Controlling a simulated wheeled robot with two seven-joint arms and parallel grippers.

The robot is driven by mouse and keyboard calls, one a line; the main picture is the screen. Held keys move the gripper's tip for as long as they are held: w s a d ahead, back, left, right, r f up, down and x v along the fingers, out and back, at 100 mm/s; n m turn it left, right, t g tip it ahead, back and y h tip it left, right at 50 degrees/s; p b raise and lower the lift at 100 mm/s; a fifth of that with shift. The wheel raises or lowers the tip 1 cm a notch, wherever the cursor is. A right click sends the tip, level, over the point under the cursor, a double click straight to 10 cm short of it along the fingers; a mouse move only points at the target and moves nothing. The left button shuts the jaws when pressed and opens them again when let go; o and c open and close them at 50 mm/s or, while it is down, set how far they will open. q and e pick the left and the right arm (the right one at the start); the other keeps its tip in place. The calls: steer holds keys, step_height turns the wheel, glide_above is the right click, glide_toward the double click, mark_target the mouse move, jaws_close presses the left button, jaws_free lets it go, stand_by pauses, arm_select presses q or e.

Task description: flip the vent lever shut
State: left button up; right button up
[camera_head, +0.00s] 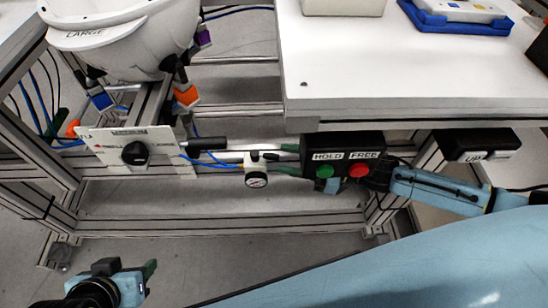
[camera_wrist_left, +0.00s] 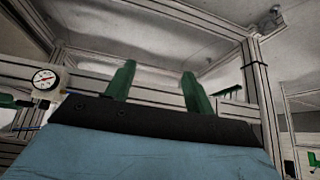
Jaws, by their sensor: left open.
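A white panel (camera_head: 100,146) with a round black knob (camera_head: 134,153) is fixed to the metal frame on the left. A black handle (camera_head: 206,143) sticks out to its right and may be the vent lever; I cannot tell its setting. My left gripper (camera_head: 150,270) is low at the left in the head view, well apart from the panel. In the left wrist view its two green fingers (camera_wrist_left: 157,82) stand apart with nothing between them. My right gripper (camera_head: 280,158) shows green fingertips, spaced apart, left of the HOLD/FREE box; its body is mostly hidden.
A pressure gauge (camera_head: 256,179) sits right of the handle. The black box (camera_head: 343,144) has green and red buttons. A white helmet shell (camera_head: 125,40) is mounted above the panel. A white table (camera_head: 420,85) overhangs at the right. Bare floor surrounds my left gripper.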

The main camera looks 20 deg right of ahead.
mark_target(274, 155)
steer(key=shift+b+x, duration=0.35)
steer(key=shift+x, duration=1.65)
arm_select(q)
steer(key=w, duration=0.1)
steer(key=w+d+r+t, duration=0.1)
steer(key=w+r+t, duration=0.1)
steer(key=shift+w+d+r+h, duration=0.15)
steer(key=shift+w+d+h, duration=0.15)
steer(key=shift+h, duration=0.1)
arm_select(e)
jaws_close()
